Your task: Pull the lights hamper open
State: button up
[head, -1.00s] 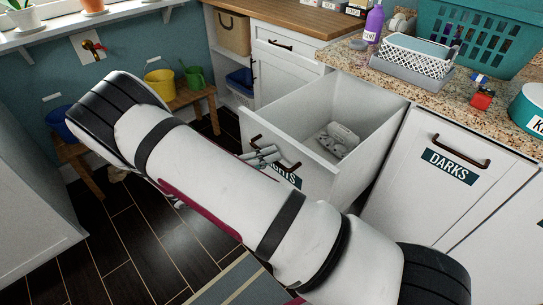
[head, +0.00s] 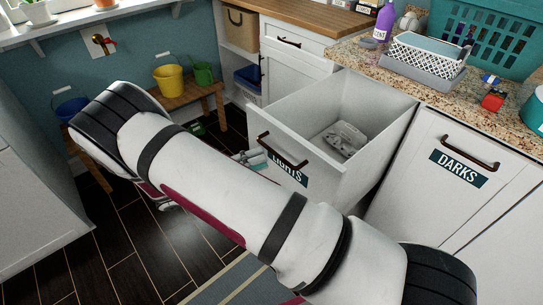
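The lights hamper (head: 335,185) is a white pull-out bin below the counter, standing well out from the cabinet with its inside in view. Its front bears a dark "LIGHTS" label (head: 288,170), partly covered by my arm, and a dark bar handle (head: 283,152). A grey-white lump (head: 345,138) lies inside. My gripper (head: 250,159) is just left of the handle and looks apart from it. My arm hides most of the gripper, so its finger opening is unclear.
The darks hamper (head: 440,190) is shut to the right. The granite counter holds a white basket (head: 428,55), a teal basket (head: 490,35) and a purple bottle (head: 384,20). A bench with buckets (head: 169,77) stands behind at left. Dark floor is free at lower left.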

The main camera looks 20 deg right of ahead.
jog(key=a+f, duration=0.1)
jog(key=a, duration=0.5)
jog(key=shift+w, duration=0.15)
jog(key=s+d+r+m+g+y, duration=0.2)
jog(key=s+d+r+m+y, duration=0.35)
jog(key=r+m, duration=0.3)
jog(key=s+d+r+m+g+y, duration=0.35)
jog(key=d+r+m+y, duration=0.2)
jog(key=r+m, duration=0.35)
jog(key=s+a+r+m+t+y, duration=0.1)
jog(key=s+r+m+t+y, duration=0.3)
jog(key=s+m, duration=0.5)
jog(key=s+r+m+t+y, duration=0.2)
jog(key=s+m+t+y, duration=0.25)
jog(key=s+m, duration=0.5)
notch_tip(320, 180, up, 14)
jog(key=s+n+t+p, duration=0.1)
jog(key=t+p, duration=0.1)
jog(key=p, duration=1)
jog(key=shift+s+f+p, duration=0.15)
jog(key=shift+s+p, duration=0.15)
jog(key=shift+s, duration=0.05)
